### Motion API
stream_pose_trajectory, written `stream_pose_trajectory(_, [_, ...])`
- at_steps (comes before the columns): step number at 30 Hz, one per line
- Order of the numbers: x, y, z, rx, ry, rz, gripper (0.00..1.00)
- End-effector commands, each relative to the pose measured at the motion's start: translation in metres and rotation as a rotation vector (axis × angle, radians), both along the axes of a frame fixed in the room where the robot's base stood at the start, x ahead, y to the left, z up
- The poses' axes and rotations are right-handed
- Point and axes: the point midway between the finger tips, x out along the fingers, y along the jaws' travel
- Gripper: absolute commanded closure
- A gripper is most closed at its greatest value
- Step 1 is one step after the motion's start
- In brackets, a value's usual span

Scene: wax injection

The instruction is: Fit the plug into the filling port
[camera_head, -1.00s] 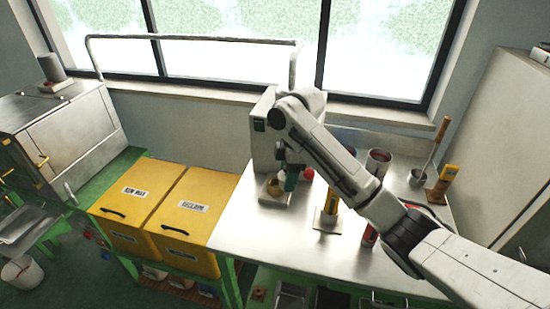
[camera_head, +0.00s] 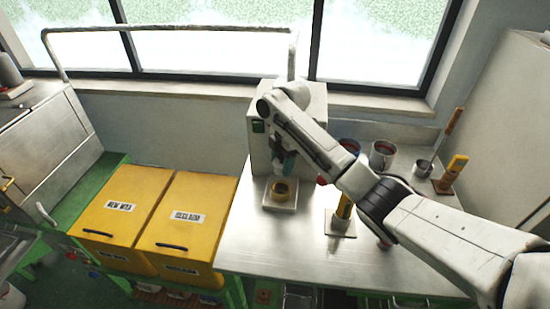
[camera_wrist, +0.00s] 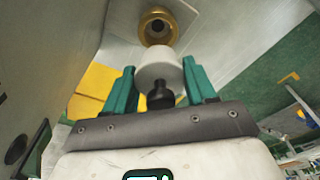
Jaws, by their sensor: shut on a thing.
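My gripper (camera_wrist: 158,88) has teal fingers and is shut on the plug, a pale round body (camera_wrist: 157,68) with a black knob between the fingers. The filling port, a brass ring with a dark hole (camera_wrist: 158,27), lies just beyond the plug in the wrist view. The plug's far edge overlaps the port's near rim there, and I cannot tell whether they touch. In the head view the brass port (camera_head: 282,192) stands on a pale base on the steel table. My gripper (camera_head: 286,164) is above and behind it. The plug is not clear in that view.
A grey-green machine (camera_head: 258,140) stands behind the port. Yellow bins (camera_head: 120,215) stand at left. The table's front left is clear.

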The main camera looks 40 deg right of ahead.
Motion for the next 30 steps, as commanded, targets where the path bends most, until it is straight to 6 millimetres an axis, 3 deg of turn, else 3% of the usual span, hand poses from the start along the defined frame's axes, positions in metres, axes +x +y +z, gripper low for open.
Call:
stream_pose_trajectory(16, [-0.001,-0.001,-0.007,-0.002,0.002,-0.001,0.75])
stream_pose_trajectory(30, [-0.001,-0.001,-0.042,-0.002,0.002,-0.002,0.75])
